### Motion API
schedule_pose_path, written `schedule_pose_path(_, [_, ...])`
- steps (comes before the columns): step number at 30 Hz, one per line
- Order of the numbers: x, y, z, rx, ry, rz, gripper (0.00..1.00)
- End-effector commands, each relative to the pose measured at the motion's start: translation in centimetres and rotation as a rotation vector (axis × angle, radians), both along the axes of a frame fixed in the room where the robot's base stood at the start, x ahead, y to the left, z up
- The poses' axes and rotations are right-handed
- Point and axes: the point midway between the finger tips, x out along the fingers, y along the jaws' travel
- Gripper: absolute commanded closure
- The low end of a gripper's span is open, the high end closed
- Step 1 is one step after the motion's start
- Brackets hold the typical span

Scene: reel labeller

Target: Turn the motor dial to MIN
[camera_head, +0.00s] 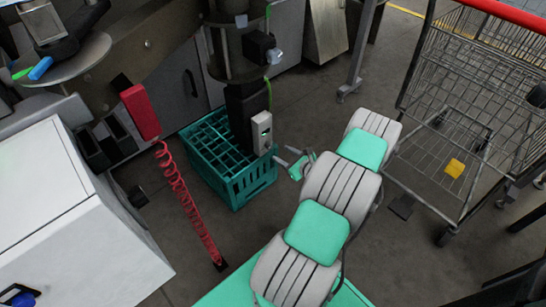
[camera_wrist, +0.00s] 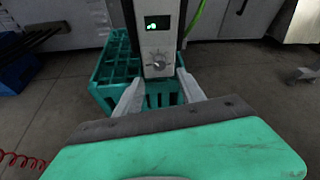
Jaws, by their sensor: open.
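The motor dial (camera_wrist: 158,60) is a small round knob with a pointer on the front of a light grey control box (camera_wrist: 156,40). The box has a small dark display with green lit marks above the dial. In the head view the box (camera_head: 262,132) is fixed to a dark upright post, and the dial is too small to read. My gripper (camera_wrist: 160,88) is open and empty, its two pale fingers below the dial on either side in the wrist view. In the head view my gripper (camera_head: 283,164) is just right of and below the box, apart from it.
A teal crate (camera_head: 240,188) stands on the floor below the box. A red coiled cable (camera_head: 185,197) hangs at left beside a white cabinet (camera_head: 75,225). A wire cart (camera_head: 470,110) stands at right. A green cable (camera_wrist: 196,18) runs beside the box.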

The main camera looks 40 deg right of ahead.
Motion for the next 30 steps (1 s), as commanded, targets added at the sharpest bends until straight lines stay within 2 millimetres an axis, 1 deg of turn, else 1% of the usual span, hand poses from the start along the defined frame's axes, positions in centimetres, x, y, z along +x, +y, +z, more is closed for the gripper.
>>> schedule_pose_path(2, [0.9, -0.1, -0.4, 0.002, -0.003, -0.001, 0.53])
schedule_pose_path(9, [5.2, -0.1, -2.2, -0.002, 0.0, 0.004, 0.53])
schedule_pose_path(12, [6.4, -0.3, -2.5, -0.002, 0.0, 0.003, 0.53])
schedule_pose_path(15, [6.9, -0.3, -2.7, -0.002, 0.0, 0.002, 0.53])
schedule_pose_path(22, [7.0, -0.3, -2.6, -0.002, 0.001, 0.001, 0.54])
schedule_pose_path(30, [7.0, -0.3, -2.6, -0.002, 0.001, 0.002, 0.76])
